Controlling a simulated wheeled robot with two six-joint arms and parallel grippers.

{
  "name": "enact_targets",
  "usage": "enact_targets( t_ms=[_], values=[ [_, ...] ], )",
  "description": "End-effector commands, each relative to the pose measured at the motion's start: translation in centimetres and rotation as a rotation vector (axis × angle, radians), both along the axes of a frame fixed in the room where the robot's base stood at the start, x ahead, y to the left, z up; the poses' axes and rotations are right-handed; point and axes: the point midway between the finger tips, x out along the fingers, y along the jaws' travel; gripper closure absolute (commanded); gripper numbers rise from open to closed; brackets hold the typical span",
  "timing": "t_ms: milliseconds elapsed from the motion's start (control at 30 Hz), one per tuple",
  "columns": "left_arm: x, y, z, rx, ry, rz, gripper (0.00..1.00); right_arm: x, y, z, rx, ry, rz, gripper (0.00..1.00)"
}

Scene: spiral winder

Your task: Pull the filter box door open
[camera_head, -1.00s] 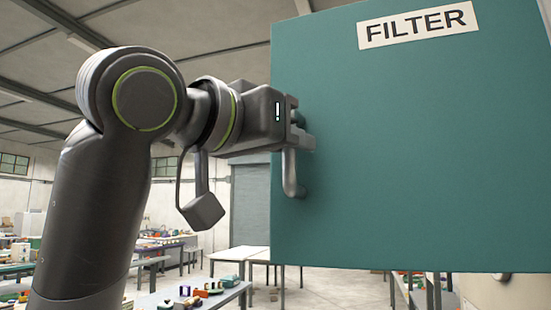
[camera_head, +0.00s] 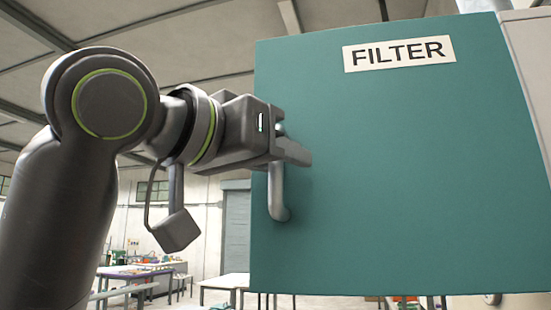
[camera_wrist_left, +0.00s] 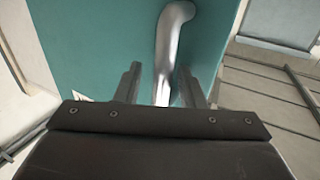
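The filter box door (camera_head: 390,180) is a large teal panel with a white FILTER label (camera_head: 398,53) near its top. A silver bar handle (camera_head: 277,195) is on its left side; it also shows in the left wrist view (camera_wrist_left: 172,35). My left gripper (camera_head: 290,150) is at the handle's upper part. In the left wrist view its fingers (camera_wrist_left: 160,78) stand on either side of the bar, with a visible gap on each side, so it looks open around it. How far the door is swung is hard to tell. My right gripper is not in view.
A beige box body (camera_head: 528,50) shows at the right past the door's edge. The room shows directly past the door's left edge. Tables (camera_head: 225,282) with small items stand in the background, lower left. In the left wrist view, pale wall and floor surfaces lie beyond the door.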

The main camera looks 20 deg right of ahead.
Motion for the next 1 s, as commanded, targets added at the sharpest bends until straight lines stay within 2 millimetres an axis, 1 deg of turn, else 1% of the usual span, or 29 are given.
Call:
enact_targets(
  t_ms=[400,533,667,1000],
  values=[
    [0.1,0.0,-0.1,0.001,0.002,0.001,0.64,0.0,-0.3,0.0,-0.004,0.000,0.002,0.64],
    [-0.2,0.7,-0.1,0.000,0.000,0.002,0.64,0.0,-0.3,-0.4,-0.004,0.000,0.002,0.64],
    [-1.2,2.5,-0.3,-0.001,-0.003,0.004,0.64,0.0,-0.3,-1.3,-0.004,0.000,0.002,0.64],
    [-4.8,9.1,-0.3,-0.002,-0.005,0.006,0.64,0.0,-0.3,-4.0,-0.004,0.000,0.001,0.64]
  ],
)
